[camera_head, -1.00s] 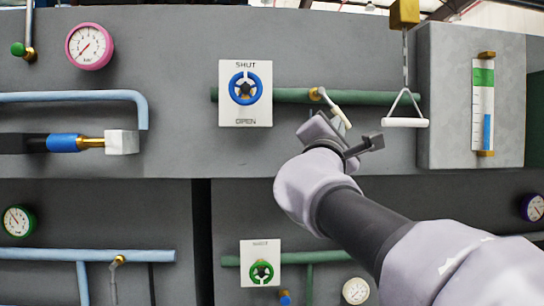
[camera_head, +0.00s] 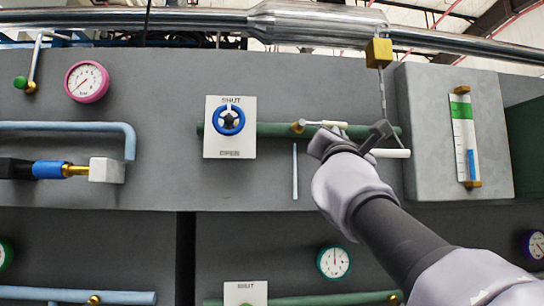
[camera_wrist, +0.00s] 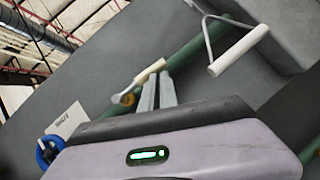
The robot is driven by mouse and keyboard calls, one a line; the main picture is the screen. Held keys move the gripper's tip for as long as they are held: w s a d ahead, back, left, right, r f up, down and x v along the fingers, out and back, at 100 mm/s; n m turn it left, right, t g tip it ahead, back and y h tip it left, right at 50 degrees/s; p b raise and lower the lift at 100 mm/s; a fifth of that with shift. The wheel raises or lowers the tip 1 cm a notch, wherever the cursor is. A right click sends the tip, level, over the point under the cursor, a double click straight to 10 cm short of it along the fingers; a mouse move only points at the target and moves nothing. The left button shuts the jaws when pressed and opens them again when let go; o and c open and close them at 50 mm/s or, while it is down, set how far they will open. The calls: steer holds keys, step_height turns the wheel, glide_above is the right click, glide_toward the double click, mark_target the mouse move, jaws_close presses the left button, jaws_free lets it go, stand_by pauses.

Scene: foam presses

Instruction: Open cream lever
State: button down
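The cream lever (camera_head: 325,124) is on the green pipe (camera_head: 270,130), on a brass hub (camera_head: 298,127). Its handle points right, lying nearly along the pipe. My gripper (camera_head: 328,136) is right at the handle, just below it in the head view. In the wrist view, the two pale fingers (camera_wrist: 157,91) run close together, a narrow gap between them, with their tips at the cream handle (camera_wrist: 150,72). I cannot tell whether they grip it or only touch it.
A white pull bar (camera_head: 390,153) hangs just right of my gripper, partly hidden by my arm. A blue handwheel (camera_head: 228,121) on a SHUT/OPEN plate is to the left. A grey box with a level gauge (camera_head: 463,140) stands out at the right.

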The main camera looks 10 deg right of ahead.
steer(key=shift+d+r, duration=0.15)
steer(key=shift+r, duration=0.15)
stand_by(0.5)
